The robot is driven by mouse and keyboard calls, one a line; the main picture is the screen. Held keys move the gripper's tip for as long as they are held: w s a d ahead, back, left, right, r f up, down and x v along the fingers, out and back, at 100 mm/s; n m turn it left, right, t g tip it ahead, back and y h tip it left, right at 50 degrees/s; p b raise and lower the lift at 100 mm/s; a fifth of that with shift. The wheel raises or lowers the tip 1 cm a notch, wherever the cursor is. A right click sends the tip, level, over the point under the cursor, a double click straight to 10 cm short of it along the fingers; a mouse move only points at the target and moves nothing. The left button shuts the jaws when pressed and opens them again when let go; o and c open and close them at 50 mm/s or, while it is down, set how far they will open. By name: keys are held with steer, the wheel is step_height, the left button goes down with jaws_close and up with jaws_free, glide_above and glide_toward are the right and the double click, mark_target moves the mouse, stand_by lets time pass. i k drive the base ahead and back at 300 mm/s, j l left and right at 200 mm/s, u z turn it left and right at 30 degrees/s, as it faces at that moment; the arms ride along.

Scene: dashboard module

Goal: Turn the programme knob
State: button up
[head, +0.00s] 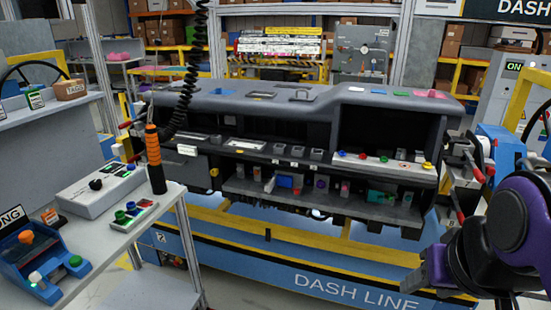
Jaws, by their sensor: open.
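A black knob (96,184) stands on the sloped top of a light grey control box (90,203) on the left bench. It looks like the programme knob, but I cannot read a label or its pointer. Small green and coloured buttons sit beside it on the box. My gripper (428,270) is at the lower right, in front of the dashboard module (250,104). It is open, with nothing visible in it, and far from the grey box. My wrist partly hides it.
An orange-handled tool (153,158) on a coiled black cable hangs by the bench's right edge. A button strip (134,214) and a blue fixture (45,268) share the bench. The dashboard on its blue DASH LINE stand (290,272) fills the middle.

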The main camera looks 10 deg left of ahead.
mark_target(95, 185)
steer(key=u, duration=1.7)
